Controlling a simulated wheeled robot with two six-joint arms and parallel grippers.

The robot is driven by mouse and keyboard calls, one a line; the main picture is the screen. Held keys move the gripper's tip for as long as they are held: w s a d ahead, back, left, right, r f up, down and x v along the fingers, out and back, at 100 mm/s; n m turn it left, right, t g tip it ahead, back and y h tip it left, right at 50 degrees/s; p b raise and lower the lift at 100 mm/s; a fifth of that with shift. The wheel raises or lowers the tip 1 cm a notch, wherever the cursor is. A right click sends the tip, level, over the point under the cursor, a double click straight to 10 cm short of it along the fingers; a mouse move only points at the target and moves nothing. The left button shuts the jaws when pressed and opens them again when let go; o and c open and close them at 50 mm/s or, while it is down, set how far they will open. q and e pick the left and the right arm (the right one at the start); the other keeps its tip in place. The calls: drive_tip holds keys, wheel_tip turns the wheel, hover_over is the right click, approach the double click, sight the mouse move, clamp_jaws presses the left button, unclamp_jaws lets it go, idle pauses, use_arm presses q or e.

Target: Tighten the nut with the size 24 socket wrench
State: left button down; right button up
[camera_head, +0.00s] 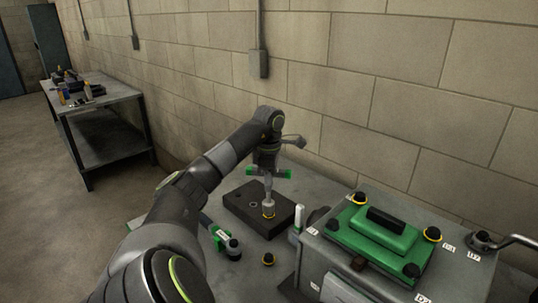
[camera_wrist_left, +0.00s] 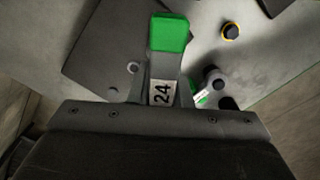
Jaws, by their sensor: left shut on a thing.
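The size 24 socket wrench (camera_head: 268,188) is T-shaped, with green handle ends. In the left wrist view the wrench (camera_wrist_left: 168,34) shows a green end and a label reading 24. My left gripper (camera_head: 268,168) is shut on its handle from above. The wrench stands about upright, its socket down over a dark block (camera_head: 240,209). The block also shows in the left wrist view (camera_wrist_left: 105,45). My right gripper is not seen.
Another green-ended tool (camera_head: 230,246) lies left of a loose yellow-ringed piece (camera_head: 268,259) on the grey bench (camera_head: 318,188). A grey box with a green cover (camera_head: 375,240) stands close on the right. A wall is behind; a second table (camera_head: 105,95) stands far left.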

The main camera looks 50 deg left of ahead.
use_arm(q)
drive_tip(key=n, duration=0.4)
drive_tip(key=shift+r+p, duration=0.1)
drive_tip(key=shift+p, duration=0.25)
drive_tip(key=shift+n+p, duration=0.4)
drive_tip(key=shift+n, duration=1.9)
